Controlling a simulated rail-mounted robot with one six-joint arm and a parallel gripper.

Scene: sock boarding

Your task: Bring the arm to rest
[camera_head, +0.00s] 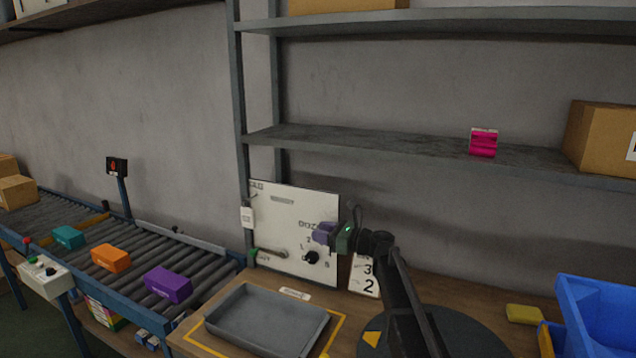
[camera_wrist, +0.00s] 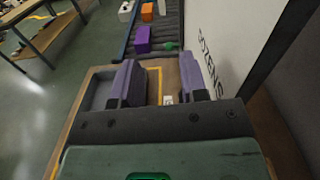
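My gripper (camera_head: 324,234) is raised in front of the white panel (camera_head: 284,208), above the workbench, in the head view. In the wrist view its two purple fingers (camera_wrist: 158,84) stand well apart with nothing between them. Beyond the gap I see bare bench top and a yellow line. My dark arm rises from the lower middle of the head view, and my gripper points left.
An empty grey tray (camera_head: 268,318) lies on the bench below. The panel has a black knob (camera_head: 311,257) and a green-tipped lever (camera_head: 268,253). A conveyor (camera_head: 203,262) carries teal, orange and purple boxes. A blue bin (camera_head: 600,312) stands right, near a yellow sponge-like block (camera_head: 524,314).

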